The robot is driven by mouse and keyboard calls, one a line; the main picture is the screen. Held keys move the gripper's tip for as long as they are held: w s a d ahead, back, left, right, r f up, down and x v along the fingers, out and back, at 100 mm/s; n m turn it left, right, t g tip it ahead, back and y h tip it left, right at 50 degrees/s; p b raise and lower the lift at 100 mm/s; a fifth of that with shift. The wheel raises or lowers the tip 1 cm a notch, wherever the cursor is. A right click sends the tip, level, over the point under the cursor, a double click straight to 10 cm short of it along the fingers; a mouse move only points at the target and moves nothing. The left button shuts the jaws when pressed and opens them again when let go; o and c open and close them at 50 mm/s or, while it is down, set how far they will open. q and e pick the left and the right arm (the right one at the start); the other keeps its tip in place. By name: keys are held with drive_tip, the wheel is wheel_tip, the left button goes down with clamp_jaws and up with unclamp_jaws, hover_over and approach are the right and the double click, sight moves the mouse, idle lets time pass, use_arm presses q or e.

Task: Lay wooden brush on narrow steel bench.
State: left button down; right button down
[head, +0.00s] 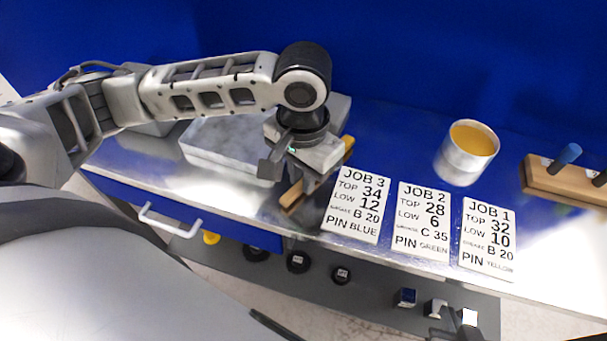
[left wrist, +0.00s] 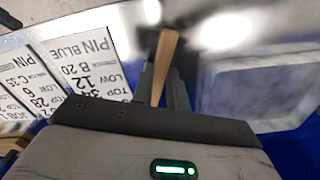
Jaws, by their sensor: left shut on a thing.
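The wooden brush (head: 291,196) is a long light-brown piece seen under my left gripper (head: 308,181). One end shows at the near left of the gripper and a yellowish end sticks out at the far right. In the left wrist view the brush (left wrist: 166,58) runs between the two fingers of the shut gripper (left wrist: 160,88), with a dark blurred part at its far end. The narrow steel bench (head: 395,140) is a shiny top below the gripper. The brush is low over it near the front edge; I cannot tell whether it touches.
A grey stone slab (head: 225,150) lies left of the gripper. Three job cards (head: 357,205) lie just right of it. A cup with yellow contents (head: 467,150) and a wooden peg rack (head: 560,180) stand further right. A drawer handle (head: 170,221) juts from the front.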

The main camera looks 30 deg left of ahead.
use_arm(q)
drive_tip(key=shift+f, duration=0.35)
use_arm(e)
drive_tip(key=shift+w+r, duration=0.5)
use_arm(q)
drive_tip(key=c, duration=1.4)
unclamp_jaws()
use_arm(e)
drive_tip(key=shift+s+f, duration=0.1)
drive_tip(key=shift+f, duration=0.1)
use_arm(q)
drive_tip(key=shift+w, duration=0.1)
use_arm(e)
drive_tip(key=shift+s+f, duration=0.1)
drive_tip(key=shift+f, duration=0.1)
use_arm(q)
wheel_tip(320, 180, up, 12)
drive_tip(key=shift+r+p, duration=0.2)
drive_tip(key=shift+p, duration=0.85)
use_arm(e)
drive_tip(key=shift+s+d+r, duration=0.1)
drive_tip(key=shift+s+r, duration=0.1)
drive_tip(key=shift+r, duration=0.15)
drive_tip(key=shift+w+r, duration=0.2)
drive_tip(key=shift+w, duration=0.05)
use_arm(q)
drive_tip(key=shift+f, duration=0.1)
use_arm(e)
drive_tip(key=shift+s+d, duration=0.1)
